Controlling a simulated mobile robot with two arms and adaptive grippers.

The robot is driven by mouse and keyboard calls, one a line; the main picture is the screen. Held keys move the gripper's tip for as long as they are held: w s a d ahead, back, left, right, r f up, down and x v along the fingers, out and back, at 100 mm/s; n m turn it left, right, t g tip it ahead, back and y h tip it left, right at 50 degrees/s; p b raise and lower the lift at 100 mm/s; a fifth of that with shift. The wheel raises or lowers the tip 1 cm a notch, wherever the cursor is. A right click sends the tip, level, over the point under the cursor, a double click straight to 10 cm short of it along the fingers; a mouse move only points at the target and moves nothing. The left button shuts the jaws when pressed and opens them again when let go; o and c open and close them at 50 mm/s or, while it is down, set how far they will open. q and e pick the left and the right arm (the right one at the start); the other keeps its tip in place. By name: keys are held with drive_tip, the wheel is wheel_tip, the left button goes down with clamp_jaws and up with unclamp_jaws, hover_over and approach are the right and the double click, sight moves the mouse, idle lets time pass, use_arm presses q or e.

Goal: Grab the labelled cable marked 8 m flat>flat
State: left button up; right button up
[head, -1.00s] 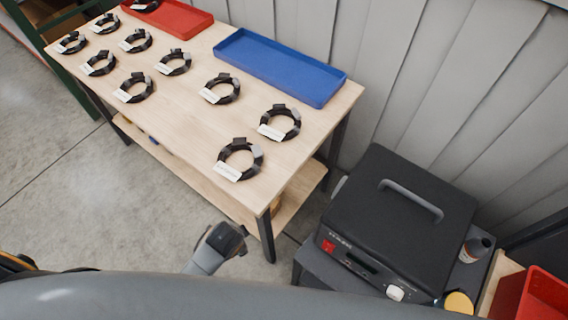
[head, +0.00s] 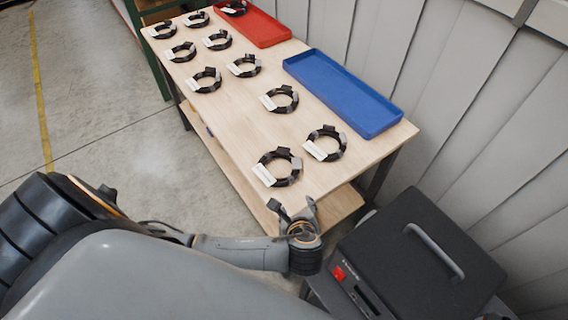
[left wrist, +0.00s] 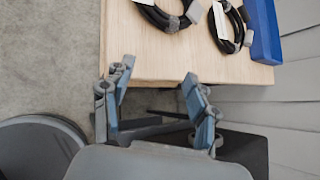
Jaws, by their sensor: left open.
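Several black coiled cables with white label tags lie on the wooden table (head: 237,132); the print is too small to read, so I cannot tell which is marked 8 m flat>flat. The nearest coil (head: 278,167) lies by the table's near end, with another coil (head: 325,143) to its right. They also show in the left wrist view as a left coil (left wrist: 165,18) and a right coil (left wrist: 228,28). My left gripper (head: 293,208) is open and empty just off the near table edge; its spread fingers also show in the left wrist view (left wrist: 158,74). My right gripper is out of view.
A blue tray (head: 342,92) and a red tray (head: 262,28) stand along the table's wall side. A black boxy machine (head: 420,255) with a handle is at the lower right. A grey panelled wall (head: 450,90) bounds the right; open floor lies left.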

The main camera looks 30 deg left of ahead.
sight(295, 165)
use_arm(q)
drive_tip(key=m, duration=0.1)
drive_tip(key=w+r+m+t+y, duration=0.1)
drive_tip(key=w+a+r+m+t, duration=0.1)
drive_tip(key=m, duration=0.1)
drive_tip(key=shift+w, duration=0.25)
drive_tip(key=shift+w+a+r+m+t, duration=0.15)
drive_tip(key=shift+w+m+t, duration=0.15)
drive_tip(key=shift+m, duration=0.2)
drive_tip(key=p+x, duration=0.1)
drive_tip(key=x, duration=1.2)
drive_tip(key=shift+w+a, duration=0.15)
drive_tip(key=shift+a, duration=0.15)
clamp_jaws()
